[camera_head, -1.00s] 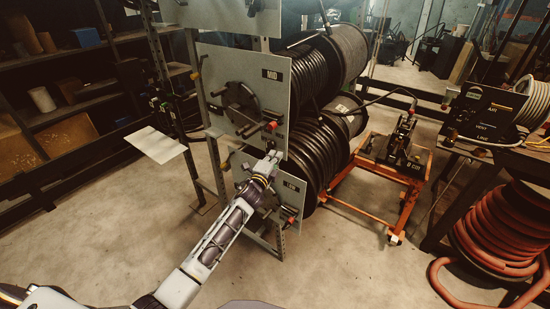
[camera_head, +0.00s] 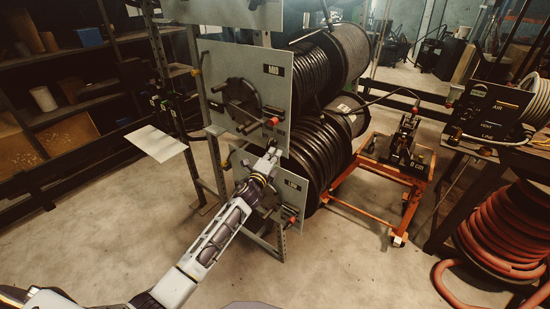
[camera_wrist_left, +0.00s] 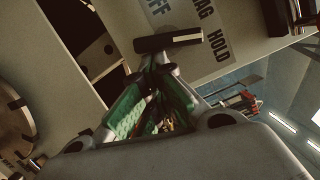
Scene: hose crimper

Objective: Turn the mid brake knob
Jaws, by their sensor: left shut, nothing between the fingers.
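The MID panel (camera_head: 290,92) stands upright on the reel rack, with a small red-and-dark brake knob (camera_head: 272,121) near its lower right corner. My left gripper (camera_head: 273,148) is just below that knob in the head view. It is shut, with nothing held. In the left wrist view, its green-padded fingers (camera_wrist_left: 157,68) come together just below a dark bar (camera_wrist_left: 168,40), which looks like the knob's handle. Whether they touch it I cannot tell. A label (camera_wrist_left: 193,30) behind the bar reads DRAG and HOLD, with OFF partly visible. My right gripper is not in view.
A lower panel (camera_head: 291,186) with its own red knob (camera_head: 291,220) sits under the MID panel, close to my left arm. Black hose reels (camera_head: 318,150) stand behind the panels. An orange cart (camera_head: 385,190) is to the right. The floor in front is clear.

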